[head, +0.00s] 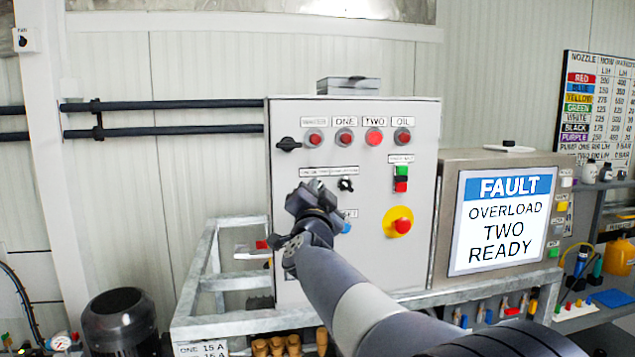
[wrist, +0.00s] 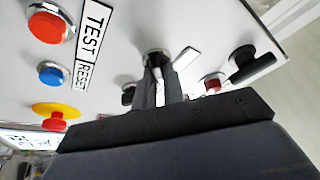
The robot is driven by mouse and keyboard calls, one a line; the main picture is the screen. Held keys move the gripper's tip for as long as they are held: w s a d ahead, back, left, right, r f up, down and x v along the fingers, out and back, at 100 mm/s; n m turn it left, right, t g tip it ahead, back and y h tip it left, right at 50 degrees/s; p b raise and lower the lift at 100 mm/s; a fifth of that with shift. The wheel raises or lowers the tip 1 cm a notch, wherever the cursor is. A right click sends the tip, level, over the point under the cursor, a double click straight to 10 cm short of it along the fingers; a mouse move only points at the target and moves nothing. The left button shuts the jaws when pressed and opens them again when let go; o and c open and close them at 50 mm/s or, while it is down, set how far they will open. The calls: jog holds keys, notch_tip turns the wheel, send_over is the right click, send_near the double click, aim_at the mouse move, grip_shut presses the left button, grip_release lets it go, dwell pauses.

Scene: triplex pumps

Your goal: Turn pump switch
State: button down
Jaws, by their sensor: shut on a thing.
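The grey control panel (head: 375,260) faces me. My gripper (head: 311,190) is at its left middle, just under a small label. In the wrist view, my gripper (wrist: 154,82) is shut on a switch (wrist: 155,54), whose round base shows at the fingertips. The fingers hide its handle, and the head view hides the whole switch. A second black rotary switch (head: 346,184) is just right of my gripper. A black lever switch (head: 288,144) is at the panel's upper left and also shows in the wrist view (wrist: 252,63).
Several red indicators (head: 374,137) line the panel's top. Green and red buttons (head: 401,178) and a yellow-backed red stop button (head: 398,222) are to the right. The screen (head: 498,222) reads FAULT OVERLOAD TWO READY. A grey frame (head: 195,290) stands below left.

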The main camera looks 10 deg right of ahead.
jog(key=shift+m, duration=0.5)
jog(key=c, duration=1.5)
grip_release()
jog(key=shift+s, duration=0.1)
jog(key=b+v, duration=0.1)
jog(key=v, duration=0.9)
jog(key=shift+s+a+b, duration=0.25)
jog(key=shift+s+b, duration=0.05)
jog(key=shift+b, duration=0.05)
jog(key=p+x, duration=0.2)
jog(key=x, duration=0.9)
